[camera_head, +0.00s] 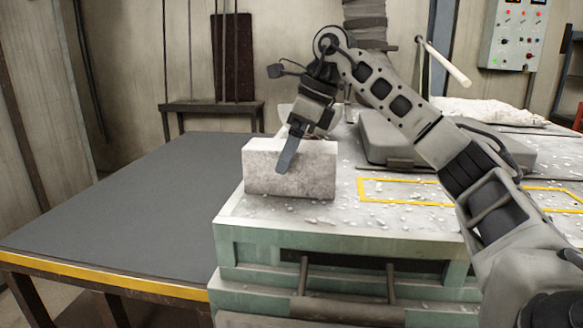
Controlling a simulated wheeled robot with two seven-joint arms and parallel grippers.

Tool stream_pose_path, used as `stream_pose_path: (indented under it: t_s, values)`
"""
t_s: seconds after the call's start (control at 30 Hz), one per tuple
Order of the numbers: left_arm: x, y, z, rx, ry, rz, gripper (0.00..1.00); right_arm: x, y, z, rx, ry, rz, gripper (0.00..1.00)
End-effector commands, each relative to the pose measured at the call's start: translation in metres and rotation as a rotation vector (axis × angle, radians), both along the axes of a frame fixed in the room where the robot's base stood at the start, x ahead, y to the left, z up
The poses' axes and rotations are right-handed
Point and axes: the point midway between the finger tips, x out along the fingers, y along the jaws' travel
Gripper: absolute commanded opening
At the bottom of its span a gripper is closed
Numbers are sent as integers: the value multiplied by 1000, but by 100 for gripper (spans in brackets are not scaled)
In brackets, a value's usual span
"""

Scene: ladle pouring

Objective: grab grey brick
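The grey brick (262,172) is a pale, speckled block lying near the left front edge of the worktop. My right gripper (291,152) reaches down over the brick, its arm coming in from the right. One flat, dark finger hangs slanted in front of the brick's front face. The other finger is hidden, apparently behind the brick. I cannot tell whether the fingers press on the brick or stand apart from it. The brick's underside appears to rest on the worktop. My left gripper is not in view.
The pale worktop (330,213) is strewn with white chips and has a yellow outlined rectangle (410,204). A grey block-like lid (385,140) lies behind, to the right. A dark table (120,200) with a yellow edge is clear at left. A whitish sack (485,111) lies at the back right.

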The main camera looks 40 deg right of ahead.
Motion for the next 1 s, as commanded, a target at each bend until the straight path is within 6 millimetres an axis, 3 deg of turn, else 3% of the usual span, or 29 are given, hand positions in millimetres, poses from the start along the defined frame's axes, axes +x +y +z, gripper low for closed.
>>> stream_pose_path:
  t_s: [0.07,0.1,0.37,0.73,1.0]
  values:
    - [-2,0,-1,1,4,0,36,0,0,0,0,0,0,94]
    - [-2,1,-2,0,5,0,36,0,0,0,0,0,0,88]
    - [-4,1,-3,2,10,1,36,0,0,1,0,0,0,16]
    - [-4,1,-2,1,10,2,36,0,0,8,3,-8,0,15]
    - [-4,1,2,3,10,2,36,0,1,39,4,-11,2,16]
